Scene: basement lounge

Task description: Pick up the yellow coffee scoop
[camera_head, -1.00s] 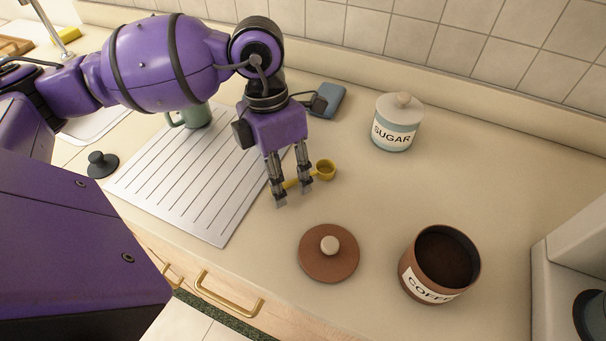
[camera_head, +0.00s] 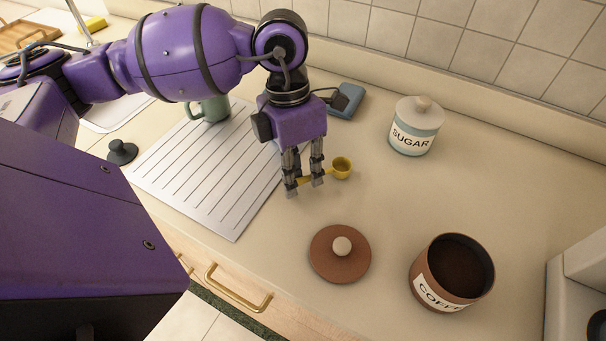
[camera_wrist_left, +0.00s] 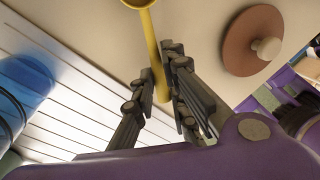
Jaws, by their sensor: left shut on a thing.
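The yellow coffee scoop (camera_head: 342,168) has its round bowl to the right of my left gripper (camera_head: 305,188) in the head view. The gripper points down and its fingers are shut on the scoop's handle. In the left wrist view the yellow handle (camera_wrist_left: 156,52) runs down between the two fingers (camera_wrist_left: 163,98), with the bowl cut off at the top edge. I cannot tell whether the scoop touches the counter or is a little above it. My right gripper is not in view.
A brown lid (camera_head: 340,256) lies in front of the gripper, and an open coffee canister (camera_head: 452,272) stands to its right. A sugar jar (camera_head: 416,128) stands behind. A ridged drainboard (camera_head: 205,180), green mug (camera_head: 210,108), and blue-grey object (camera_head: 346,100) are nearby.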

